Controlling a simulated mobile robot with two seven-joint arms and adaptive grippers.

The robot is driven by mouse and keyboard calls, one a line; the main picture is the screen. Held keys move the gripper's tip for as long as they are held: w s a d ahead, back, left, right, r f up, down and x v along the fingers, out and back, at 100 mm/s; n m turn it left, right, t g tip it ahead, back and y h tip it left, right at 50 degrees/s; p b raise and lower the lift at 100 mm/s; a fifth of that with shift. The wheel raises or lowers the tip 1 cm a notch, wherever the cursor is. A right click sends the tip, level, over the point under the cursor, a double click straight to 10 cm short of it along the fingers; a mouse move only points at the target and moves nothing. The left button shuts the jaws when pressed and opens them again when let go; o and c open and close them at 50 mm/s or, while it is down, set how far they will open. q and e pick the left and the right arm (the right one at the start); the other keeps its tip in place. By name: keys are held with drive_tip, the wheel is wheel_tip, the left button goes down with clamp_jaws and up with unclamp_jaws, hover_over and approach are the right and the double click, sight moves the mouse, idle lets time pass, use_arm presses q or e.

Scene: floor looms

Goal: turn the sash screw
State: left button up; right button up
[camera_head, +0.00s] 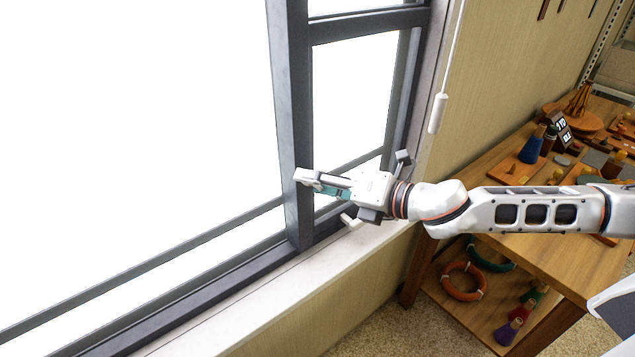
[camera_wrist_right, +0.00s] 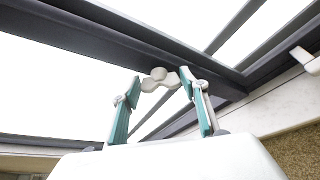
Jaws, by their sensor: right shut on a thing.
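The sash screw (camera_wrist_right: 160,79) is a small pale grey wing-shaped knob on the dark grey window frame (camera_wrist_right: 85,38). In the right wrist view it sits between the two teal-padded fingertips of my right gripper (camera_wrist_right: 160,84), which is shut on it. In the head view my right gripper (camera_head: 322,188) reaches in from the right to the upright bar of the window frame (camera_head: 290,110). The screw is hidden there behind the fingers. My left gripper is not in view.
A pale window sill (camera_head: 270,300) runs below the frame. A white cord with a pull (camera_head: 438,113) hangs on the wall right of the window. A wooden workbench (camera_head: 560,255) with several tools and toys stands at the right, under my right arm.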

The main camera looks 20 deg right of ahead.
drive_tip(key=shift+f, duration=0.1)
idle(0.3)
drive_tip(key=o, duration=1.1)
drive_tip(key=shift+a, duration=0.1)
drive_tip(key=v, duration=1.2)
